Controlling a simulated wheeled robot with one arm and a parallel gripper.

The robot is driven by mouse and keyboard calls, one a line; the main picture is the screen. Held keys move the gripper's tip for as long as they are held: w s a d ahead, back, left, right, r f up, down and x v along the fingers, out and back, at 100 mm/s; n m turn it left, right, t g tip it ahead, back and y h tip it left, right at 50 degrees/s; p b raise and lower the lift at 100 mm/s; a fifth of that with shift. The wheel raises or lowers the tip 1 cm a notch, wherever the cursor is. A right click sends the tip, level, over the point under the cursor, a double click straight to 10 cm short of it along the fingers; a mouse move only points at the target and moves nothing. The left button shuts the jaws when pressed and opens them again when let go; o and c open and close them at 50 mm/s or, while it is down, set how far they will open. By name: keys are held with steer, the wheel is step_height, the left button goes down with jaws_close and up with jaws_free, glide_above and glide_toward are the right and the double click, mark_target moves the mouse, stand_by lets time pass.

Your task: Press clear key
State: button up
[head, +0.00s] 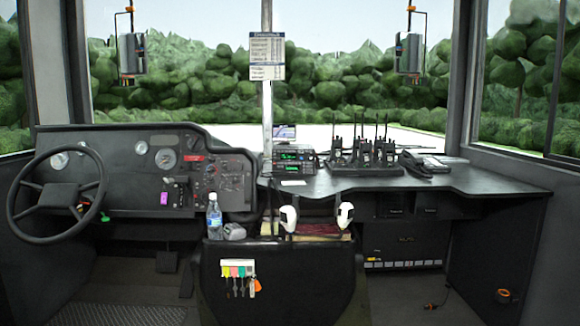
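No key marked clear can be made out; lettering is too small to read at this distance. A radio unit (293,160) with green lit displays and small controls stands on the dark counter, left of centre. A small screen (284,132) sits on top of it. A dark desk phone (424,166) with a handset lies on the counter at the right; its keys are too small to tell apart. My gripper does not show in the head view.
Several handheld radios (364,151) stand in a charger on the black counter (475,180). A bottle (214,216) and two white-topped upright things (289,216) stand on the front console (285,285). A steering wheel (57,195) is at left. Floor at lower right is mostly clear.

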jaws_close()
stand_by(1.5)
